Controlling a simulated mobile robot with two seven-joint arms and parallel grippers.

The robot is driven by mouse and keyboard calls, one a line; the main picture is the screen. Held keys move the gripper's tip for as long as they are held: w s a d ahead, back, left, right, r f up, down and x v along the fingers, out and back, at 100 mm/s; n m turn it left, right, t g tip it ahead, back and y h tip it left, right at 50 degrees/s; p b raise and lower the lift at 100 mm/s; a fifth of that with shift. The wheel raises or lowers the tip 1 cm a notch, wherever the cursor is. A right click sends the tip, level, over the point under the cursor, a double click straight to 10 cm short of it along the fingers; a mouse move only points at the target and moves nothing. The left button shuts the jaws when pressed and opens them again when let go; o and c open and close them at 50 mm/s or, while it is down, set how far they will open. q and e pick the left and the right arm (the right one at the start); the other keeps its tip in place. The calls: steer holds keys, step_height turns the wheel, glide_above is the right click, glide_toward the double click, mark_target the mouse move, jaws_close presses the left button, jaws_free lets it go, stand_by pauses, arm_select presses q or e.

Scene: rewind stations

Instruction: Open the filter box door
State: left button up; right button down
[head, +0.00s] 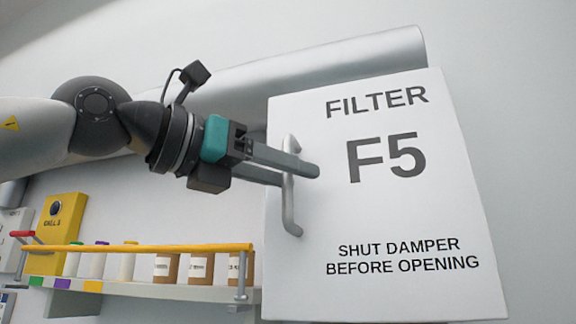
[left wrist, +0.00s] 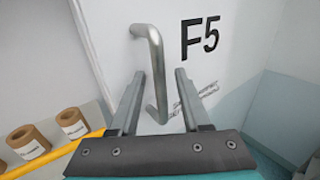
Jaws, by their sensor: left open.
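The filter box door (head: 390,215) is a white panel marked "FILTER F5" and "SHUT DAMPER BEFORE OPENING". It looks closed. Its grey bar handle (head: 290,215) stands upright near the left edge. My left gripper (head: 300,174) is open at the handle, with one finger on either side of the bar. In the left wrist view the handle (left wrist: 155,60) runs between the two open fingers (left wrist: 158,85), with gaps on both sides. The door (left wrist: 110,40) also shows behind it. My right gripper is not in view.
A large grey duct (head: 340,65) runs behind and above the box. At the lower left, a shelf (head: 170,289) with a yellow rail (head: 150,248) holds several bottles and brown rolls (head: 200,268). A yellow call box (head: 58,225) is on the wall.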

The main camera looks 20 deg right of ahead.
arm_select(q)
steer(key=shift+d, duration=0.1)
steer(key=shift+c, duration=0.3)
jaws_close()
stand_by(1.1)
